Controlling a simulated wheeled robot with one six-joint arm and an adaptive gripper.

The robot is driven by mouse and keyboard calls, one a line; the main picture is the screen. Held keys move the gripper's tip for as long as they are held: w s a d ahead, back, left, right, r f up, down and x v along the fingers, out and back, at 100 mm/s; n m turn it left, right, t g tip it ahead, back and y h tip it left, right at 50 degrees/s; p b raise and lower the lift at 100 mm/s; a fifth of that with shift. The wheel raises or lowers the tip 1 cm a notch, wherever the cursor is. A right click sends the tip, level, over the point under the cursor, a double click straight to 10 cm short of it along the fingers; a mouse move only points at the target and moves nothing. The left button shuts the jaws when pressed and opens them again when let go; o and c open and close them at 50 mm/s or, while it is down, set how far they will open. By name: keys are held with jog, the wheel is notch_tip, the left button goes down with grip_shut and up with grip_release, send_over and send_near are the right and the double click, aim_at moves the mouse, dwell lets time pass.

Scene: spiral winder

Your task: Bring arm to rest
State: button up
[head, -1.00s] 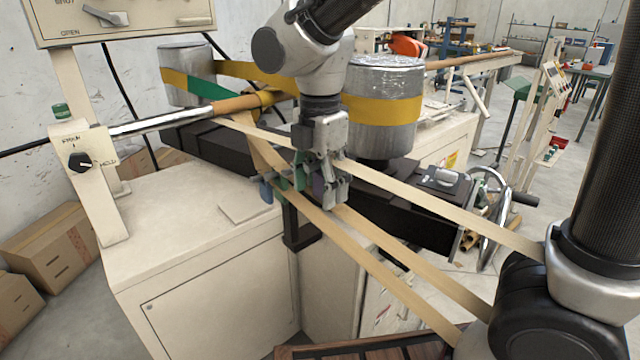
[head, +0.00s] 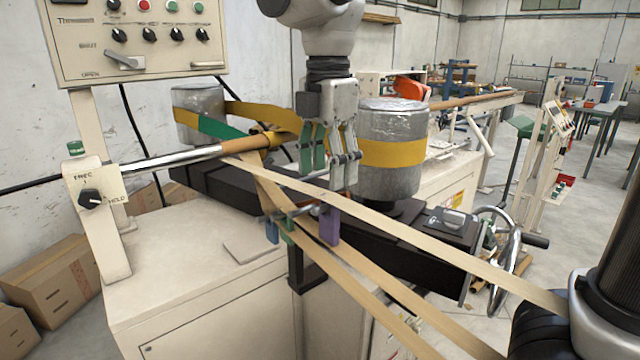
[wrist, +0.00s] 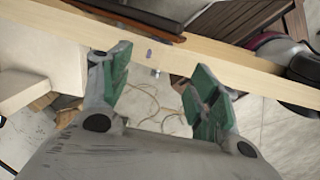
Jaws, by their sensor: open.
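My gripper (head: 331,190) points down in the head view, above the paper strips and in front of the right-hand silver drum. In the wrist view its two green-padded fingers (wrist: 157,92) stand apart with nothing between them. A tan paper strip (wrist: 190,62) crosses beyond the fingertips there. In the head view the strips (head: 400,230) run from the winder's mandrel (head: 180,158) toward the lower right. Below my gripper is a guide with blue, green and purple pieces, of which the purple one (head: 329,226) is clearest.
The winder's cream cabinet (head: 170,290) fills the lower left. A control panel (head: 135,45) is at upper left. A handwheel (head: 497,245) is at right. Cardboard boxes (head: 50,265) sit on the floor.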

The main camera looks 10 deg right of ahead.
aim_at(339, 200)
jog(key=shift+w+a+r+m, duration=0.1)
jog(key=shift+a+m, duration=0.05)
jog(key=shift+m, duration=0.45)
jog(key=shift+f+m, duration=0.35)
jog(key=shift+m, duration=0.55)
jog(key=d+f+m, duration=0.1)
jog(key=m, duration=0.1)
jog(key=s+d+f+m, duration=0.1)
jog(key=m, duration=0.1)
jog(key=shift+d+f+m, duration=0.2)
jog(key=shift+f+m, duration=0.05)
jog(key=shift+m, duration=0.05)
jog(key=s+d+m+t, duration=0.1)
jog(key=s+d+m, duration=0.2)
jog(key=d, duration=0.6)
jog(key=s+d+f+m+t, duration=0.1)
jog(key=s+d+m+t, duration=0.1)
jog(key=d+m, duration=0.6)
jog(key=s+d+f+m+t, duration=0.1)
jog(key=s+d+m, duration=0.3)
jog(key=d, duration=0.6)
jog(key=shift+d+f+m, duration=0.2)
jog(key=shift+d+m, duration=0.2)
jog(key=shift+m, duration=0.5)
